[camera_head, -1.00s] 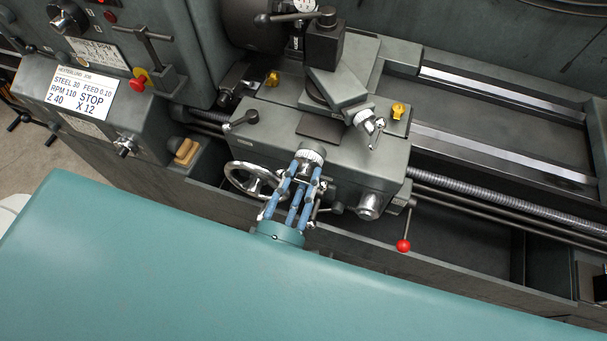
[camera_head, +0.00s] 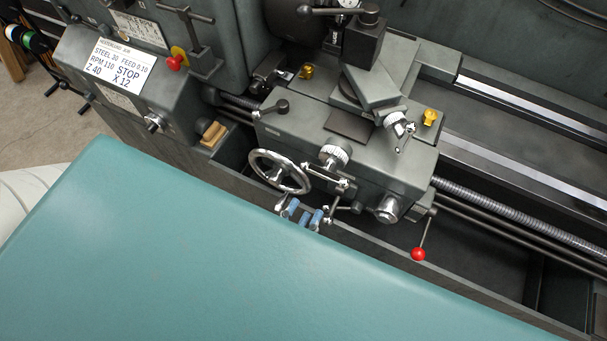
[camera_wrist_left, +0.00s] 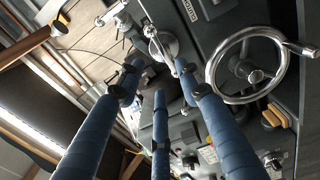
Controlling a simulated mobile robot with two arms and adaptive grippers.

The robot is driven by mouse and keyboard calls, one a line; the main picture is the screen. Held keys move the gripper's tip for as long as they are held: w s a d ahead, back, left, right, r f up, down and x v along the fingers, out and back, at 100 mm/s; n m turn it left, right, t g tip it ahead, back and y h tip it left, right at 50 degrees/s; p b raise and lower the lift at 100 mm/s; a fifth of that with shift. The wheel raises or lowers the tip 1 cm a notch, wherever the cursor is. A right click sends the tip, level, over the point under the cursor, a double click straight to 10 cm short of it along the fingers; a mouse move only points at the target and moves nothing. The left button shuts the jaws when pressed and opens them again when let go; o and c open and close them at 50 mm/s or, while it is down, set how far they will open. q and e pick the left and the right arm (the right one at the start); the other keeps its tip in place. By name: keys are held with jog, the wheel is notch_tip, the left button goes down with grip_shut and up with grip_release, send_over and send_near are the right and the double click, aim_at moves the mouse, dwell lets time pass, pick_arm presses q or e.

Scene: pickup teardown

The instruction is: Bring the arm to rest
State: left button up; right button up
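My left gripper (camera_head: 305,214) has blue jointed fingers. In the head view only its fingertips show past my own teal body, which hides the rest. It is just in front of the lathe carriage (camera_head: 345,140), below the silver cross-slide dial (camera_head: 334,157) and its crank handle, apart from the dial. In the left wrist view the fingers (camera_wrist_left: 158,88) are spread, with nothing seen held between them. The chrome handwheel (camera_head: 279,171) is up and left of the fingertips; it also shows at the right of the left wrist view (camera_wrist_left: 250,66). My right gripper is not in view.
A red-knobbed lever (camera_head: 418,253) sticks out right of the gripper. The chip tray (camera_head: 470,270) runs along the lathe's front. The headstock with a settings card (camera_head: 119,71) stands at the left. Bare floor (camera_head: 60,130) shows at far left.

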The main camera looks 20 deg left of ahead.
pick_arm(q)
notch_tip(320, 180, down, 31)
jog(key=s+m+g+h+b, duration=0.1)
jog(key=s+m+g+h, duration=0.15)
jog(key=m+g, duration=0.75)
jog(key=s+a+f+m+g+y, duration=0.1)
jog(key=s+a+f+m+g, duration=0.1)
jog(key=f, duration=0.5)
jog(key=s+a+f+m+g+y, duration=0.1)
jog(key=s+a+f+m, duration=0.3)
jog(key=s, duration=0.5)
jog(key=s+a+f+m+g+y+b, duration=0.1)
jog(key=s+a+f+m+g, duration=0.2)
jog(key=s+a+f, duration=0.3)
notch_tip(320, 180, down, 4)
jog(key=shift+f+m+g, duration=0.15)
jog(key=shift+m+g, duration=0.25)
jog(key=shift+g, duration=0.1)
jog(key=shift+s, duration=0.1)
jog(key=shift+c, duration=0.5)
